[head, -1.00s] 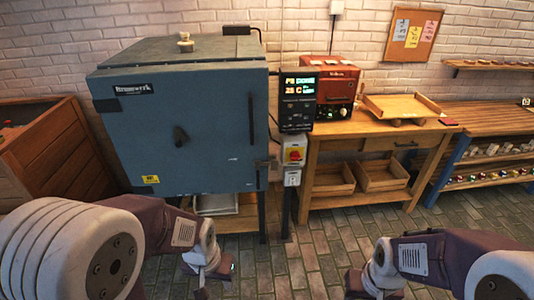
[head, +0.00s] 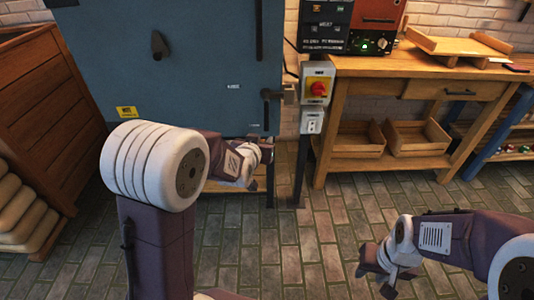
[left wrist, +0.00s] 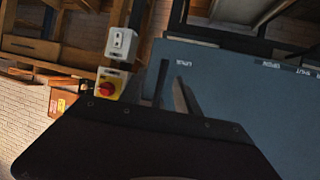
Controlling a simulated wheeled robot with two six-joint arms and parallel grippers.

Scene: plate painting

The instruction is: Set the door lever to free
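The door lever (head: 267,112) is a dark bar at the lower right edge of the blue kiln door (head: 190,80). It points down from its pivot beside a grey latch piece. Small white labels sit left of it and below it, too small to read surely. My left gripper (head: 267,150) is just below the lever, apparently apart from it. In the left wrist view two dark upright bars (left wrist: 172,92) stand before the blue door; I cannot tell whether both are fingers. My right gripper (head: 385,283) is low over the floor, away from the kiln, its opening unclear.
A post with a red and yellow switch (head: 318,88) and a white socket box (head: 312,122) stands right of the lever. A wooden bench (head: 400,80) with crates is further right. A wooden cabinet (head: 45,130) is at left. The brick floor in front is open.

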